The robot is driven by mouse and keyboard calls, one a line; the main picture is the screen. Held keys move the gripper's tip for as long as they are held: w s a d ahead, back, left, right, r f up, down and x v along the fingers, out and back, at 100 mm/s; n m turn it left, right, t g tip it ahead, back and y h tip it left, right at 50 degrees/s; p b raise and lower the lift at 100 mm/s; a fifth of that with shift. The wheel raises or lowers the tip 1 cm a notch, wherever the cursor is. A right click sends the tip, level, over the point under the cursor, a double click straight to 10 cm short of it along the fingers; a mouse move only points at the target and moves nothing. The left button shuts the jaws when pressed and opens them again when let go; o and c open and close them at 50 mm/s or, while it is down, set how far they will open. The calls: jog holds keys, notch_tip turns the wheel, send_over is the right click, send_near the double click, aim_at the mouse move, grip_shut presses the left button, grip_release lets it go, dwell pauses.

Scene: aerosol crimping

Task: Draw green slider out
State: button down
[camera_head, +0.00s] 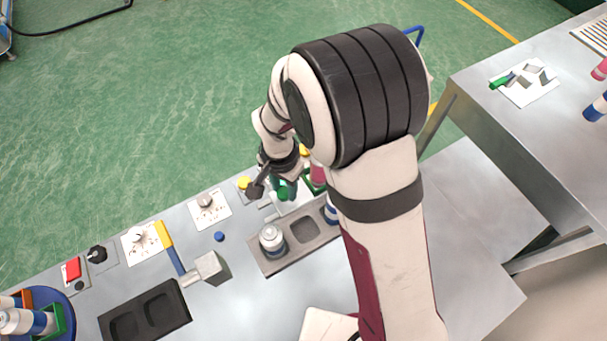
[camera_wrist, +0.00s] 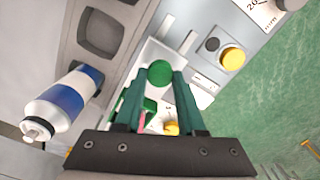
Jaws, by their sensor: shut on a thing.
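The green slider shows as a round green knob (camera_wrist: 160,73) in the wrist view, in front of a pale, narrow housing (camera_wrist: 152,53). My gripper (camera_wrist: 165,80) has its two dark green fingers on either side of the knob and is shut on it. The fingers and the dark gripper body hide much of what lies below the knob. In the head view the green knob (camera_head: 284,193) is small at the back edge of the bench, just below my wrist, and my arm covers part of that area.
A yellow button (camera_wrist: 232,59) sits right of the fingers. A blue-and-white can (camera_wrist: 70,95) stands left of them. A grey tray (camera_head: 262,264) holds a silver-topped can (camera_head: 272,240). A blue-and-yellow handled tool (camera_head: 173,255) and a dark tray (camera_head: 150,298) are left on the bench.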

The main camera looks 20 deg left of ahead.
jog(key=shift+s+a, duration=1.2)
jog(key=shift+a, duration=0.1)
jog(key=c, duration=0.5)
grip_release()
notch_tip(320, 180, up, 16)
